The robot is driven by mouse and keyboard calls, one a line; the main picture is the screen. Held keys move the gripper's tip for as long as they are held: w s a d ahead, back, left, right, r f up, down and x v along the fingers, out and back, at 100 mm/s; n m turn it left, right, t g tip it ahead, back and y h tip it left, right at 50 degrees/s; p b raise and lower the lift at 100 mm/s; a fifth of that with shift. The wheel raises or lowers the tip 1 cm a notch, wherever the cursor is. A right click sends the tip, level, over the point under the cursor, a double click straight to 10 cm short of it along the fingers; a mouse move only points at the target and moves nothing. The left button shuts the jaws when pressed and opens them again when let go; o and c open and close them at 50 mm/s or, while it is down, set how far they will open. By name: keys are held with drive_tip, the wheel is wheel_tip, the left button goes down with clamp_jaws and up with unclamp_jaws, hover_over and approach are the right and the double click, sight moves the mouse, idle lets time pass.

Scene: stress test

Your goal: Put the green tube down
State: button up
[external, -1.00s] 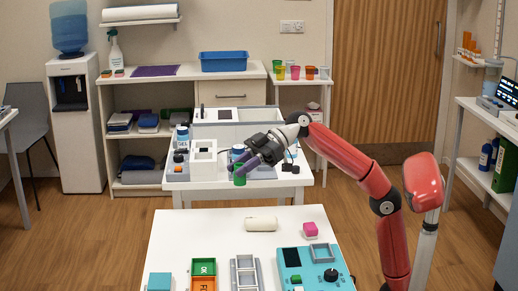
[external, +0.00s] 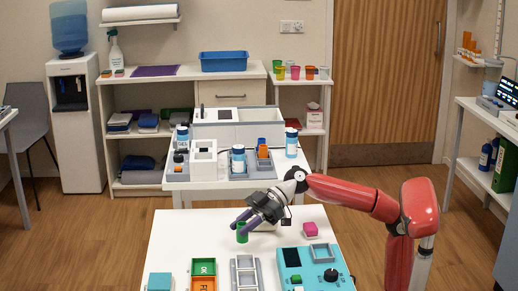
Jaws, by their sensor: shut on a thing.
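The green tube (external: 242,232) is a short upright cylinder between the fingers of my gripper (external: 243,222). My gripper is shut on it and points down and to the left. The tube is over the white front table (external: 180,235), behind the grey rack; I cannot tell whether its bottom touches the table top. My gripper hides most of the cream roll behind it.
The back table (external: 225,187) holds bottles and holders. The front table's left rear is clear.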

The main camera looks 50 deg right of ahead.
drive_tip(key=shift+f+b, duration=0.45)
drive_tip(key=shift+f, duration=1.25)
drive_tip(key=shift+f, duration=0.1)
drive_tip(key=o, duration=1)
drive_tip(key=shift+o, duration=0.2)
drive_tip(key=shift+d+r, duration=0.2)
drive_tip(key=shift+r, duration=0.05)
drive_tip(key=v, duration=0.3)
wheel_tip(320, 180, up, 7)
drive_tip(key=p, duration=0.3)
drive_tip(key=shift+a, duration=0.2)
drive_tip(key=shift+f, duration=0.1)
